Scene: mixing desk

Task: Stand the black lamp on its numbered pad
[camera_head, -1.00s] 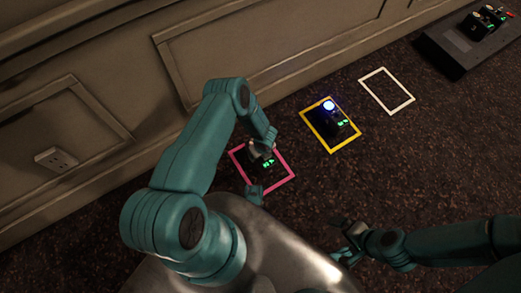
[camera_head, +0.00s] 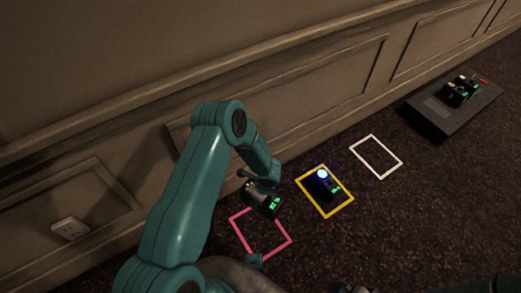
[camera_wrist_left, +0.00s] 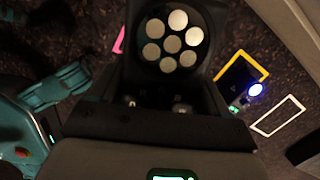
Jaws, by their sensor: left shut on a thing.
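The black lamp (camera_head: 262,204) with green lit digits is held by my left gripper (camera_head: 260,184), which is shut on it. It hangs above the floor at the far edge of the pink-outlined pad (camera_head: 234,232). A second black device (camera_head: 322,186) with a glowing blue top and green digits stands in the yellow-outlined pad (camera_head: 327,214). The white-outlined pad (camera_head: 360,147) is empty. I cannot read the digits. My right gripper (camera_head: 350,289) barely shows at the bottom edge.
A dark low platform (camera_head: 433,116) at the right carries more small black devices (camera_head: 459,91) with green lights. A panelled wall (camera_head: 300,90) runs along the back, with a socket (camera_head: 70,229) at left. Dark carpet right of the pads is free.

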